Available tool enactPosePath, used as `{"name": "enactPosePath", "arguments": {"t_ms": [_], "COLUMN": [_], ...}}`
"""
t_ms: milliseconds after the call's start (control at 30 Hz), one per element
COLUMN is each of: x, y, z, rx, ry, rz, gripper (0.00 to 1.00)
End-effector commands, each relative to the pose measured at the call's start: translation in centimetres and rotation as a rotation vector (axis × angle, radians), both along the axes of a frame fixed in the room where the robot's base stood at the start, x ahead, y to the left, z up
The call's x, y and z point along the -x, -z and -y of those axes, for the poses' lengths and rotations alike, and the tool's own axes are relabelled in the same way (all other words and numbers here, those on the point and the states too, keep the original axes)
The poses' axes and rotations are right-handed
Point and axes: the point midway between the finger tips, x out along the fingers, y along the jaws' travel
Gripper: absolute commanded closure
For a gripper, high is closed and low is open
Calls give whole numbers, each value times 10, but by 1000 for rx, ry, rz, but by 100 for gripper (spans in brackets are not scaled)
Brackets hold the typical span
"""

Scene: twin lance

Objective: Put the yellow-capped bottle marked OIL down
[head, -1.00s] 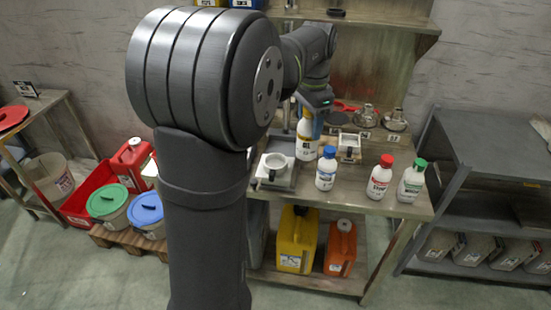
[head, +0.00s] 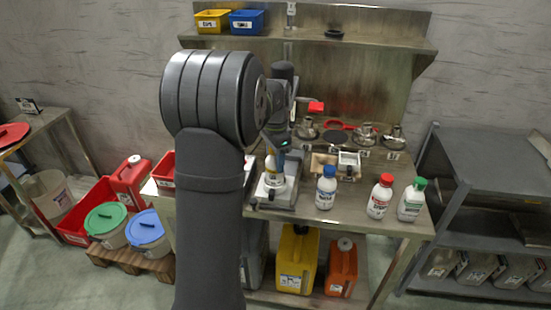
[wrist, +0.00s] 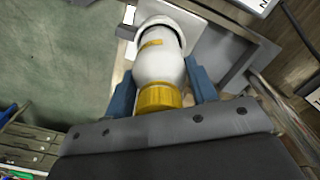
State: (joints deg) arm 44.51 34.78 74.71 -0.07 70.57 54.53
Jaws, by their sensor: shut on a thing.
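The white oil bottle (head: 271,165) is upright or nearly so in the head view, low over the grey stand; its label is hardly legible. In the wrist view its yellow cap (wrist: 158,97) and white body (wrist: 160,62) lie between blue fingers. My gripper (head: 276,146) is shut on the bottle from above; it also shows in the wrist view (wrist: 160,88). A white cup (head: 273,181) with a dark handle sits on the grey stand (head: 286,196) under the bottle. Its rim seems to surround the bottle's far end in the wrist view. I cannot tell whether the bottle touches it.
Blue-capped (head: 326,188), red-capped (head: 379,197) and green-capped (head: 411,200) bottles stand along the front right of the bench (head: 347,211). A wooden-and-white holder (head: 347,165) and metal vessels stand behind. Bare bench shows between the blue and red caps.

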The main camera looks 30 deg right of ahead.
Motion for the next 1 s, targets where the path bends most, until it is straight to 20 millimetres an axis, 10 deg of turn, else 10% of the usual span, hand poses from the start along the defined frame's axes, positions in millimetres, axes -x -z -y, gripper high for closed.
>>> {"name": "enactPosePath", "arguments": {"t_ms": [367, 400, 500, 1000], "x": [0, 0, 0, 0], "y": [5, 5, 5, -23], "z": [0, 0, 0, 1], "rx": [1, 1, 1, 4], "ry": [0, 0, 0, 0], "rz": [2, 2, 2, 3], "gripper": [80, 42, 26, 26]}}
